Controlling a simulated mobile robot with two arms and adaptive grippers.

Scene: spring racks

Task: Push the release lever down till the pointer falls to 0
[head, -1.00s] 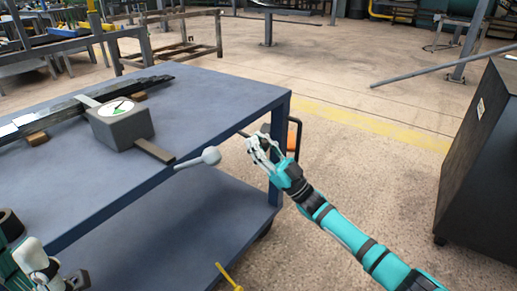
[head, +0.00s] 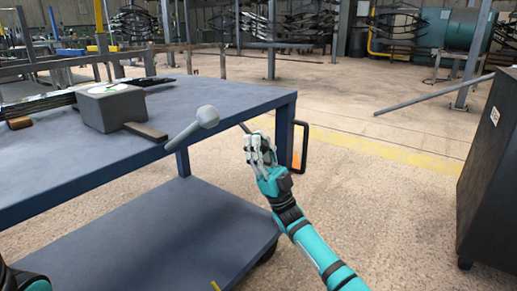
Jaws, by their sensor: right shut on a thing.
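A grey box with a round dial (head: 110,105) sits on the blue-grey table. The dial face is seen at a flat angle, so the pointer's reading cannot be told. A dark bar comes out of the box's right side, and the grey release lever with a round knob (head: 207,117) sticks up and out past the table edge. My right gripper (head: 257,143) is to the right of the knob and apart from it. It is shut on a thin dark rod (head: 245,128), whose end points toward the upper left. My left gripper is out of view.
The table (head: 75,152) has a lower shelf (head: 165,235) and a black and orange handle (head: 302,148) close to my right gripper. A dark leaf-spring stack lies behind the box. A dark cabinet (head: 487,170) stands at the right. The floor between is clear.

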